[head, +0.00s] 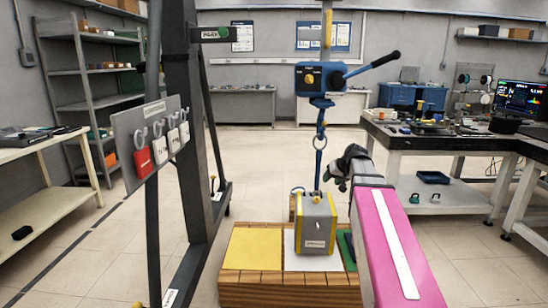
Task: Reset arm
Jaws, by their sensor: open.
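My gripper (341,178) is at the end of my arm, a little right of the middle of the head view. It is dark and small here, and it is open. It appears beside the blue hook rod and above the right side of a grey block with yellow edges (318,222). I cannot tell whether it touches the rod. My pink and white arm reaches in from the lower right. The block stands upright on a white pad of a wooden platform (285,277), under a blue lever hoist (321,79) with a ring and rod below it.
A dark gantry post (186,130) stands left of the platform, with a tag board (151,143) on it. The platform's yellow pad (253,248) is bare. Workbenches (440,140) stand at the right and a bench (38,208) at the left. Open floor lies between.

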